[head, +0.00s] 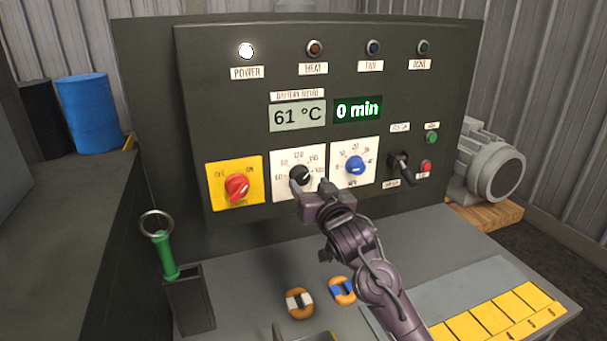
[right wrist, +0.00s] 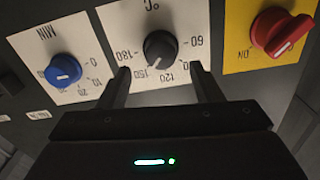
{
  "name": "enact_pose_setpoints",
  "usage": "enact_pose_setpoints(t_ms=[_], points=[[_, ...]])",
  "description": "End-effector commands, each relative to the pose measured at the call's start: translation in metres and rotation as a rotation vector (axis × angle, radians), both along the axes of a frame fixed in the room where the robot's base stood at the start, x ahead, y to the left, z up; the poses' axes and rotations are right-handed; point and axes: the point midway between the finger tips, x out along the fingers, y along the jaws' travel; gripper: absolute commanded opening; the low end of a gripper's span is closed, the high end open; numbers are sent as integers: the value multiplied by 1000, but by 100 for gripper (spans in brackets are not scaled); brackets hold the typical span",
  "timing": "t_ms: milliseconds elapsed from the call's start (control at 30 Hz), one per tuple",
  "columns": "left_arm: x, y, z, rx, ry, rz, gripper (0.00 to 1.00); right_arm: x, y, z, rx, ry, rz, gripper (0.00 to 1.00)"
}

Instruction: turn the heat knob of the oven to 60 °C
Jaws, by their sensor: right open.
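The oven's heat knob (head: 299,175) is black and sits on a white dial plate (head: 283,155) with a scale running from 60 to 180. In the right wrist view the knob (right wrist: 160,48) appears upside down, its light mark seemingly facing the 150 side; I cannot read this exactly. The display (head: 298,116) above reads 61 °C. My right gripper (head: 311,188) is at the knob in the head view. In the right wrist view its fingers (right wrist: 160,72) are open, one on each side of the knob, with visible gaps. My left gripper is not in view.
A red knob (head: 237,188) on a yellow plate and a blue knob (head: 355,166) flank the heat knob closely. A black lever (head: 403,167) is further right. The timer display (head: 357,109) reads 0 min. The power lamp (head: 246,51) glows white. Two rings lie on the shelf below.

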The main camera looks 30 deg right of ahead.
Motion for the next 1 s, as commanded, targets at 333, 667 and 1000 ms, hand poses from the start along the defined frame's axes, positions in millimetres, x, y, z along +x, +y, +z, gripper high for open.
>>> enact_pose_setpoints(t_ms=[333,667,1000], points=[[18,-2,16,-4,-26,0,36,36,-8,1,-2,0,1,59],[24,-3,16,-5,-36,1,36,37,-9,0,-2,1,0,50],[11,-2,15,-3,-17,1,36,37,-9,0,-2,1,0,14]])
